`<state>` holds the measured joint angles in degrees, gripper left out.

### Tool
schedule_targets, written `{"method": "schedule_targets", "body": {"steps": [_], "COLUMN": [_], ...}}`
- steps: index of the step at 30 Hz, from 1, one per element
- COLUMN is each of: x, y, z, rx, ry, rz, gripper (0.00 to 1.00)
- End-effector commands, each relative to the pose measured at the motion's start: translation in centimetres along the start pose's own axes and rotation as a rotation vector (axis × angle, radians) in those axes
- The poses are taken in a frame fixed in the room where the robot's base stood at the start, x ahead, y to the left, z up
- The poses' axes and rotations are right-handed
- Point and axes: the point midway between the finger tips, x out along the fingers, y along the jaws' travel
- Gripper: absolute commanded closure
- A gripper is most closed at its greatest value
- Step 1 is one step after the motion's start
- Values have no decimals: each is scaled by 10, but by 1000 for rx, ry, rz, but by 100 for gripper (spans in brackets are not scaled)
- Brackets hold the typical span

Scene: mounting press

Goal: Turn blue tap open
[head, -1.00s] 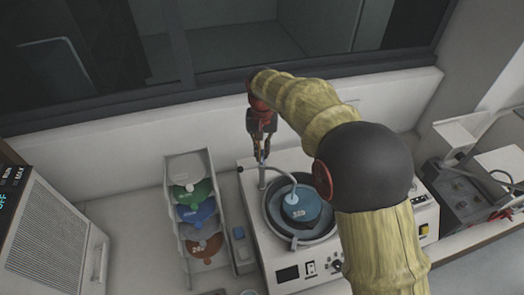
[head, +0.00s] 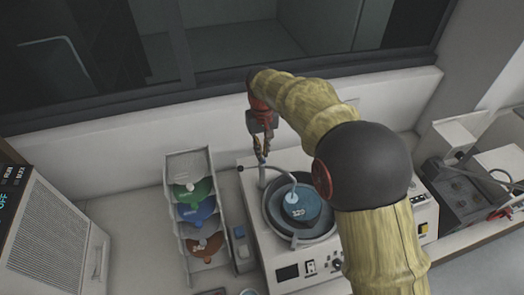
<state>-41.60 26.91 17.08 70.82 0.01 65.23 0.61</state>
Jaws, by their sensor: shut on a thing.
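The blue tap (head: 262,160) is a small blue piece at the top of the grey post on the white machine (head: 251,185), at its back left. My gripper (head: 262,150) points down from above and is shut on the tap. The fingers cover much of it, so its exact angle is hard to tell. A pale spout (head: 283,177) curves from the post to the blue round plate marked 320 (head: 301,208), which sits in the machine's dark bowl.
A grey rack (head: 217,196) with green, blue and brown discs stands left of the machine. A boxy unit (head: 50,240) is at far left. Other equipment (head: 462,190) stands at right. The wall and window frame are close behind.

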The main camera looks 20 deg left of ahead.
Motion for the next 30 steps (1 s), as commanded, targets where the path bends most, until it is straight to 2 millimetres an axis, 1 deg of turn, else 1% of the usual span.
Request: {"method": "schedule_targets", "body": {"steps": [4,5,14,23,26,30], "x": [-2,-2,-1,-2,-9,-31], "y": [0,0,0,0,0,0], "z": [-1,-1,-1,0,-1,-1], "rx": [-1,-1,0,0,0,0], "ry": [5,5,2,1,4,5], "rz": [0,0,0,0,0,0], "gripper": [100,90,74,74,74,74]}}
